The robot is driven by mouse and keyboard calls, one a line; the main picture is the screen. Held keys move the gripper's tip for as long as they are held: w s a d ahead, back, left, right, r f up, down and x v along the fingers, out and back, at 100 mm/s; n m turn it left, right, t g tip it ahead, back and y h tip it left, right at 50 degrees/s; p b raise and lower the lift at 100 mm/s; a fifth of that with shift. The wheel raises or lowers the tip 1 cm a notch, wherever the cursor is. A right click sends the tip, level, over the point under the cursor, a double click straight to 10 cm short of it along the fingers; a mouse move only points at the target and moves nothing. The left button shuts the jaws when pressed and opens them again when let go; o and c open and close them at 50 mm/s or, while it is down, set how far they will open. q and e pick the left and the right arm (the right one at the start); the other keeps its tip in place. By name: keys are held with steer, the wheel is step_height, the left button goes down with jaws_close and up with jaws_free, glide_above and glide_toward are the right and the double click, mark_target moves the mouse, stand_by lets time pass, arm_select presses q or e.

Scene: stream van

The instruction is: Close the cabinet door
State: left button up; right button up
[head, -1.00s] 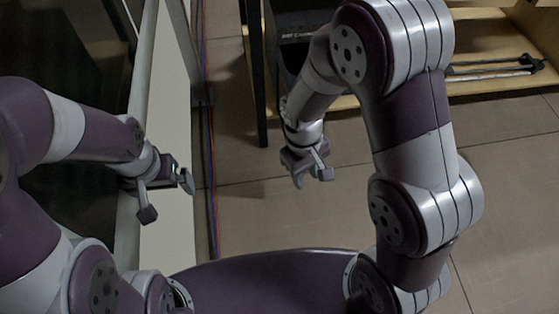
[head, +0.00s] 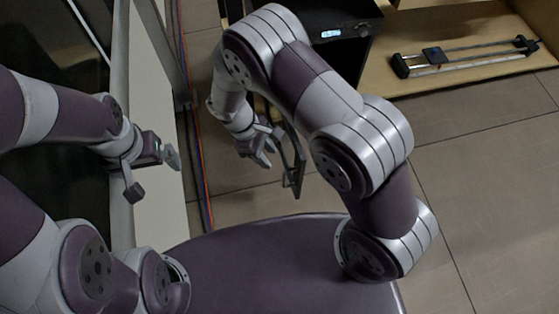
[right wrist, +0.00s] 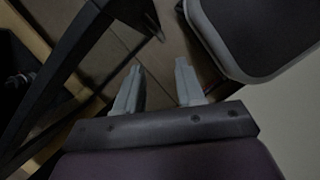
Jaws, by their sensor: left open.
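A light wood cabinet (head: 505,75), open-fronted at the floor, stands at the upper right of the head view. I cannot clearly make out its door. A thin black frame (head: 297,170) stands just right of my right gripper (head: 260,158); a black bar also crosses the left of the right wrist view (right wrist: 75,65). I cannot tell whether this frame is part of the door. The right gripper's fingers are apart and empty in the right wrist view (right wrist: 158,78). My left gripper (head: 153,174) is open and empty over the pale ledge at the left.
A black box with a lit display (head: 331,33) is at the top middle. A metal rail device (head: 465,55) lies in the cabinet. Red and blue cables (head: 198,165) run along the left floor edge by the pale ledge (head: 150,205). Tiled floor (head: 480,150) is clear at the right.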

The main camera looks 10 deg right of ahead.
steer(key=b+x, duration=0.2)
steer(key=x, duration=0.4)
steer(key=b+x, duration=0.2)
steer(key=x, duration=0.4)
steer(key=shift+s+r, duration=0.1)
steer(key=shift+s, duration=0.15)
jaws_close()
